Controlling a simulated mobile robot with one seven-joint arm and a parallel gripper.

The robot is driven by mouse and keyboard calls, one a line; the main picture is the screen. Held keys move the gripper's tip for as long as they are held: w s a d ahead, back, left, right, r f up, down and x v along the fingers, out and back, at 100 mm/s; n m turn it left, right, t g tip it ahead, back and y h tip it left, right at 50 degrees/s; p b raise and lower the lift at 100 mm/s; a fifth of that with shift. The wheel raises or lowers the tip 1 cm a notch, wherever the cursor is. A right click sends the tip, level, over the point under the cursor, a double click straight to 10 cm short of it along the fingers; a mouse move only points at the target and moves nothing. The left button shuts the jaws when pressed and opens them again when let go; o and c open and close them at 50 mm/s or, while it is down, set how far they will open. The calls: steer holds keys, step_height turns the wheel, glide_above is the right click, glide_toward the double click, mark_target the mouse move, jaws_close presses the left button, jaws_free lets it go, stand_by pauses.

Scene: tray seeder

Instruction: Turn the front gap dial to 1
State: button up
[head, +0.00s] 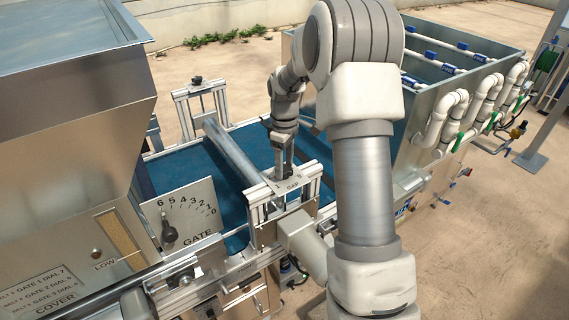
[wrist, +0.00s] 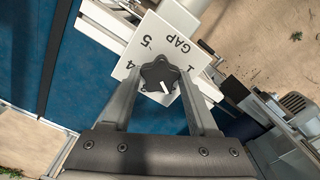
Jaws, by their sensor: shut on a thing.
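The front gap dial shows in the wrist view as a black lobed knob (wrist: 158,74) with a white pointer line, on a white plate (wrist: 176,30) marked GAP. The figures 1, 5 and 4 are readable, and a 3 is partly covered. The pointer slants to the lower right, between the 3 and the 1; no figure is visible there. My gripper (wrist: 160,80) is shut on the knob, one finger on each side. In the head view my gripper (head: 284,172) points down at the gap plate (head: 293,183), and the knob is hidden there.
A gate dial plate (head: 186,212) with a black lever stands at the left, near the metal hopper (head: 75,110). A metal roller (head: 228,150) crosses the blue belt (head: 180,170). Another post frame with a knob (head: 197,80) stands behind. A bin with white pipes (head: 440,115) is at the right.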

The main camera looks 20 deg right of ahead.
mark_target(285, 168)
steer(key=shift+n, duration=0.3)
steer(key=n, duration=0.4)
steer(key=shift+n, duration=0.3)
steer(key=n+p, duration=0.1)
steer(key=n, duration=0.4)
steer(key=shift+n, duration=0.4)
steer(key=o, duration=1.4)
steer(key=shift+r, duration=0.15)
step_height(285, 168, up, 17)
steer(key=shift+r+b, duration=0.1)
steer(key=shift+b, duration=0.5)
